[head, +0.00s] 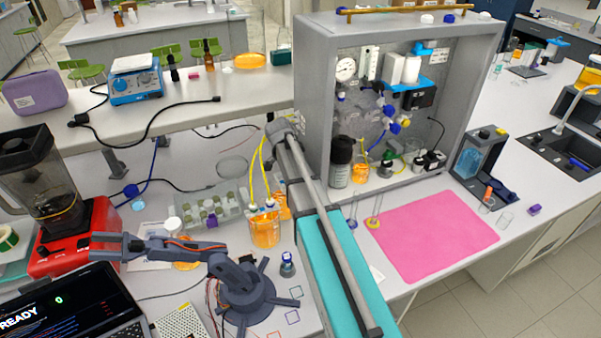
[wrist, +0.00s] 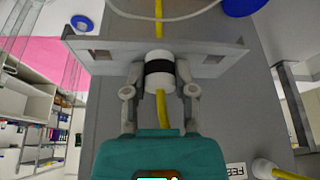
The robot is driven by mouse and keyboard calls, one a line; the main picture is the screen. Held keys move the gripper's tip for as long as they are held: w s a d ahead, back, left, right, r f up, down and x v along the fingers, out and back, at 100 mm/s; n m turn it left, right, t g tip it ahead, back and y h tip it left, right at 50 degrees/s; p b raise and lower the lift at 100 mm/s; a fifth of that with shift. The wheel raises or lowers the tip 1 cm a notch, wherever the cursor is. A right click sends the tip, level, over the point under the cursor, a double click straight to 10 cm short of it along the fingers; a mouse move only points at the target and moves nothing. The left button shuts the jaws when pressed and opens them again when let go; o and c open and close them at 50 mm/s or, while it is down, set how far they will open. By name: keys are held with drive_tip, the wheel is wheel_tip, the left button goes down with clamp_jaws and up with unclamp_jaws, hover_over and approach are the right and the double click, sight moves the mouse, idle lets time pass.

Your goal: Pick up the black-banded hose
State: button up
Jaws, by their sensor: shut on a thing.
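In the wrist view the black-banded hose (wrist: 160,86) has a white cylindrical end fitting with a black band around its middle. Yellow tubing runs from both ends of the fitting. My gripper (wrist: 161,70) is shut on this fitting, one finger on each side. A grey slotted plate (wrist: 100,55) lies just beyond the fingers; whether the fitting touches it I cannot tell. In the head view yellow tubing (head: 263,172) runs from a beaker of orange liquid (head: 265,232) up behind my arm. My gripper's fingers cannot be made out there.
Another white fitting with yellow tubing (wrist: 263,168) sits at lower right in the wrist view, beside a FEED label (wrist: 237,170). In the head view the grey open cabinet (head: 482,85) stands right of my arm. A pink mat (head: 435,235) offers clear space.

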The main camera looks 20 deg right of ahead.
drive_tip(key=shift+r, duration=0.1)
wheel_tip(320, 180, up, 18)
drive_tip(key=p, duration=1.8)
drive_tip(key=o, duration=0.3)
clamp_jaws()
